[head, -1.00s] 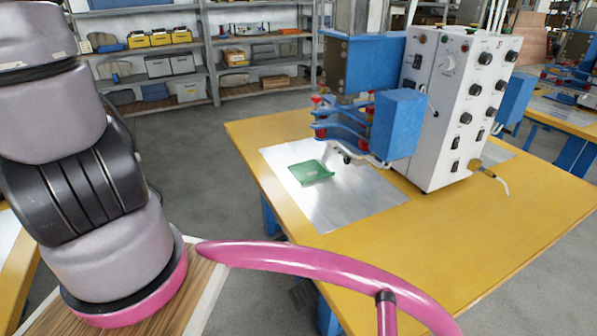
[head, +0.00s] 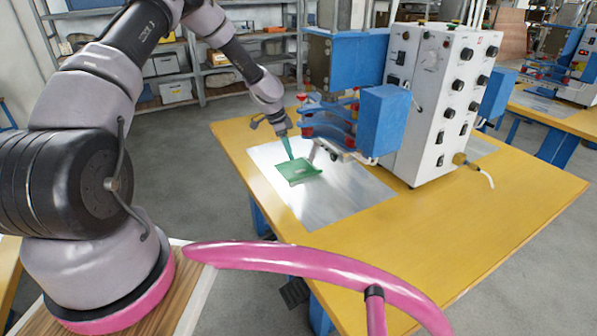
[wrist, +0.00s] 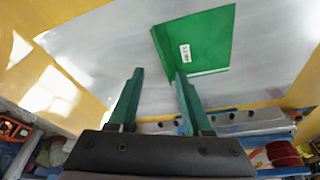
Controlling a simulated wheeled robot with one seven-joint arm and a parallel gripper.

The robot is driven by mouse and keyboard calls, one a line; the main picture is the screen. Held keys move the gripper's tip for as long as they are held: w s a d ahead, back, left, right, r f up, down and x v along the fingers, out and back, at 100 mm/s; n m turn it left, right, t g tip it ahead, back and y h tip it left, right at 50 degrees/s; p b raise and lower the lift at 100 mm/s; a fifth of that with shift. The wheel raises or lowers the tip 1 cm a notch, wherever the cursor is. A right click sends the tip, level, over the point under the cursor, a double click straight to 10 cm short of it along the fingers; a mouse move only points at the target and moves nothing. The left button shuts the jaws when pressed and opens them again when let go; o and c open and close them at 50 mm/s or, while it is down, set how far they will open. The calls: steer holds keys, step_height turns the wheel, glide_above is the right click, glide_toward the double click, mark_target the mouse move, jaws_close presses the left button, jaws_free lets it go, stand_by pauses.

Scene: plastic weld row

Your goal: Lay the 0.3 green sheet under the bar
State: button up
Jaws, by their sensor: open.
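The green sheet (head: 297,171) lies on the bright metal plate (head: 330,198) in front of the welding machine, with its front edge turned up. In the wrist view the sheet (wrist: 205,45) bears a small white label that is too blurred to read surely. My gripper (head: 291,152) points down at the sheet's far left edge. In the wrist view my gripper (wrist: 158,74) has its two green fingers apart with nothing between them, and the sheet lies just beyond the tips. The bar under the machine's blue arms (head: 328,125) is not clearly visible.
A pink rail (head: 300,262) crosses the foreground.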

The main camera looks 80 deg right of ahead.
mark_target(298, 180)
steer(key=x, duration=1.1)
steer(key=shift+s+a, duration=0.1)
jaws_close()
